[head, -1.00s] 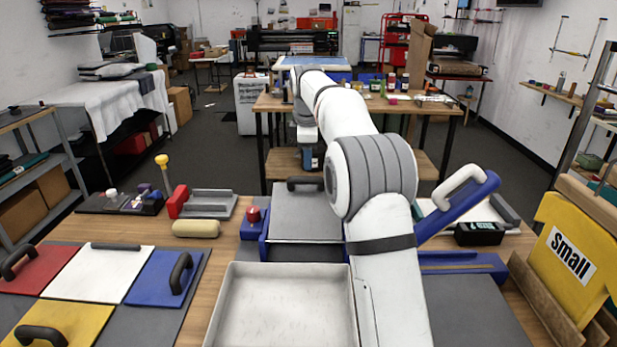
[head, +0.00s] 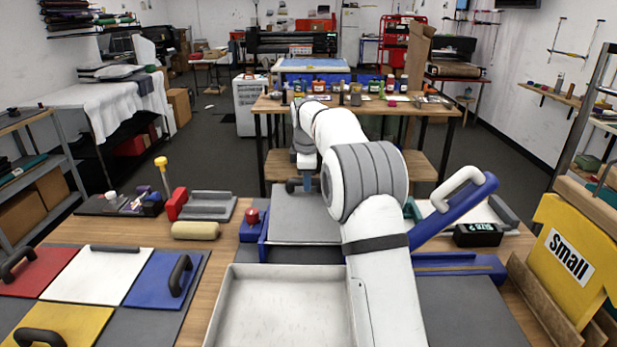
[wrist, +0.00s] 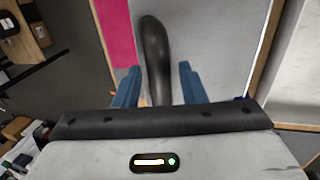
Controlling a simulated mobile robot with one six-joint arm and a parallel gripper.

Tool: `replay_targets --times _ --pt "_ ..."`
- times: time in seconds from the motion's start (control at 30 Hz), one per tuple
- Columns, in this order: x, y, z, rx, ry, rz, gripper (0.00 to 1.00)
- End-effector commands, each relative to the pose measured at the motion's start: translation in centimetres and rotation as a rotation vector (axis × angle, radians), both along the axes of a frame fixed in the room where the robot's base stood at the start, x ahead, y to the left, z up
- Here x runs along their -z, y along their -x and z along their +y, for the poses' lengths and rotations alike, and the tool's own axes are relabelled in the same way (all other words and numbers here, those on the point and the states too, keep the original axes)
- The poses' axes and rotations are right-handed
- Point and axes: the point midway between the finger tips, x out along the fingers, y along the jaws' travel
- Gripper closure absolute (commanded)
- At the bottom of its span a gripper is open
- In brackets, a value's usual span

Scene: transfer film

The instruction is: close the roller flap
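A blue flap (head: 455,210) with a white handle (head: 463,187) stands tilted up at the right of the blue-framed machine. A flat grey panel (head: 298,217) lies on that machine to its left. I cannot tell for sure which of them is the roller flap. My gripper (head: 304,180) is low at the panel's far edge, with its blue fingers (wrist: 159,86) on either side of a dark rounded handle (wrist: 154,55). The fingers are apart, with a visible gap between the handle and the right finger. My arm hides part of the machine.
A pale empty tray (head: 280,305) is in front of the machine. A red-topped blue block (head: 253,222) and a beige roll (head: 195,230) lie to the left. A black display box (head: 478,235) and a yellow shirt labelled Small (head: 575,255) are at the right.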

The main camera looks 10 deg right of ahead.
Motion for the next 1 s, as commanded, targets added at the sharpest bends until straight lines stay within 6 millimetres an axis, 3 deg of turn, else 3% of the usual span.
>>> replay_targets --times 0.43,1.0 --pt "0.0 0.03 0.08 -0.001 0.0 0.001 1.0" --pt "0.49 -0.05 -0.09 -0.001 -0.015 0.082 1.0"
